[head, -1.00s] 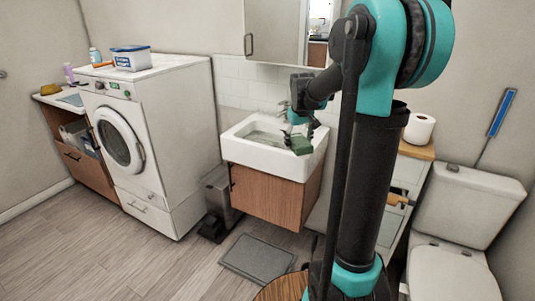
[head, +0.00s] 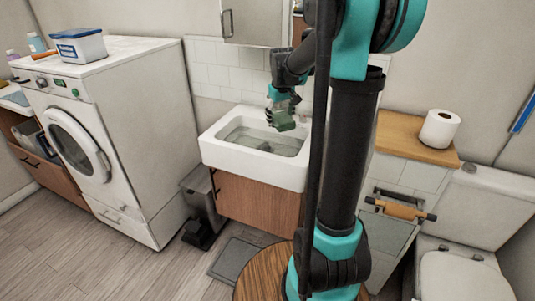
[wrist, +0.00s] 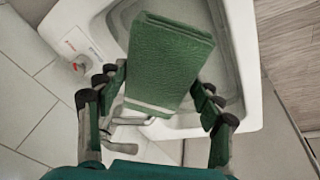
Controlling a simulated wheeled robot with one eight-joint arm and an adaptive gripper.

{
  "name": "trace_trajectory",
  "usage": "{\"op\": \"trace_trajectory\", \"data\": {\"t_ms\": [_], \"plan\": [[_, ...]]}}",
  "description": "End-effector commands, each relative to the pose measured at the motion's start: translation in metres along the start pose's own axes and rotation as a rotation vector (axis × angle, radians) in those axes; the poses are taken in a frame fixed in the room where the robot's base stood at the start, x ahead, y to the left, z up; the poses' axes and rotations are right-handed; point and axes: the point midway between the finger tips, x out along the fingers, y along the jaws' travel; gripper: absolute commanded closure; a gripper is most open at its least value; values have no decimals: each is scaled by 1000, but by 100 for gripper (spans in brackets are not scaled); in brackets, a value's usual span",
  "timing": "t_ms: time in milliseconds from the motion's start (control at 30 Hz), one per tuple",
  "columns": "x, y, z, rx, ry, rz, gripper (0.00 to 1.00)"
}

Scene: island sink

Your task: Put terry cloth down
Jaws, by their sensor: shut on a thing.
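My gripper (head: 283,108) is shut on the terry cloth (head: 284,120), a small folded green cloth. I hold it above the white sink (head: 255,145), towards its back right part. In the wrist view the cloth (wrist: 168,62) is a folded green block with a pale stripe near its lower end. It sits between the fingers of my gripper (wrist: 158,90), with the sink basin behind it. The cloth appears clear of the sink surface. Part of the basin is hidden behind the cloth.
A faucet (wrist: 130,118) shows beneath the cloth in the wrist view. A washing machine (head: 110,130) with a plastic box (head: 80,45) on top stands left. A wooden-topped cabinet (head: 405,137) with a paper roll (head: 439,128) and a toilet (head: 460,225) are right.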

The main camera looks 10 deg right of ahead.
Motion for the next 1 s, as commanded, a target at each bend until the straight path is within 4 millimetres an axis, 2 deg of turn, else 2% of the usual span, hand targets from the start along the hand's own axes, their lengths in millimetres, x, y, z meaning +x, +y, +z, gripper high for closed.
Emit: {"op": "trace_trajectory", "data": {"t_ms": [300, 500, 600, 767, 1000], "plan": [[75, -10, 19, 0, 0, 0, 62], [117, -16, 29, 0, 0, 0, 62], [130, -18, 33, 0, 0, 0, 62], [140, -20, 36, 0, 0, 0, 62], [169, -23, 43, 0, 0, 0, 62]]}}
